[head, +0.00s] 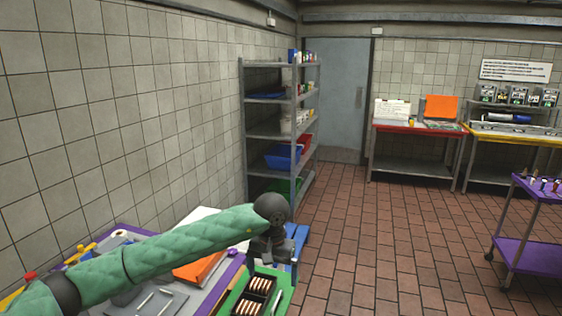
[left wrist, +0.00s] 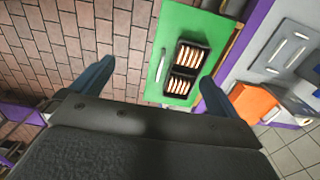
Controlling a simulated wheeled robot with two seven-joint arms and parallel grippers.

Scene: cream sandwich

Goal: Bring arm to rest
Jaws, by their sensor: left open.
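My left arm, in a green padded sleeve, reaches in from the lower left of the head view. Its gripper (head: 272,262) hangs at the front end of the work table, over or near a green board (head: 285,296). In the left wrist view the two blue fingers of the gripper (left wrist: 150,92) stand wide apart with nothing between them that I can see held. Below and beyond them lies the green board (left wrist: 172,45) with a black two-part tray (left wrist: 187,69) of several cream sandwiches. My right gripper is in neither view.
The purple-edged table (head: 112,236) also holds an orange item (head: 200,267) and a grey tray (head: 160,301). A metal shelf rack (head: 246,130) stands against the left wall. A purple cart (head: 530,255) stands at the right. The brick floor (head: 385,250) between is clear.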

